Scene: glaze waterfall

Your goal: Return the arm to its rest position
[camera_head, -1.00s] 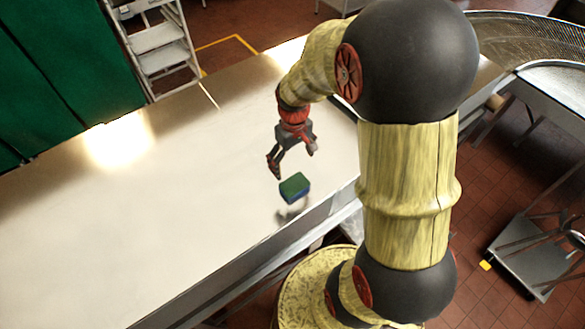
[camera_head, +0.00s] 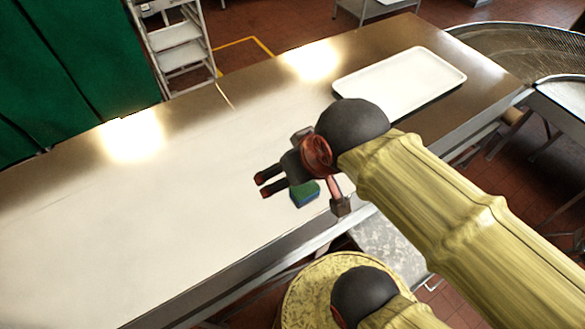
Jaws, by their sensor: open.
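My gripper (camera_head: 264,186) is open in the head view, its two dark, red-tipped fingers pointing left over the pale counter (camera_head: 120,220). Nothing shows between the fingers. My arm, with yellow links and dark round joints, reaches in from the lower right and is folded, with its wrist close to the large elbow joint. A green and blue block (camera_head: 305,193) appears just behind and below the gripper, near the counter's front edge. My gripper partly covers it, and the height between them is hard to tell.
A white tray (camera_head: 400,80) lies on the counter's far right part. A metal rack (camera_head: 178,45) stands behind the counter beside green curtains (camera_head: 80,60). A mesh conveyor (camera_head: 520,45) curves at the right. The counter's left side is clear.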

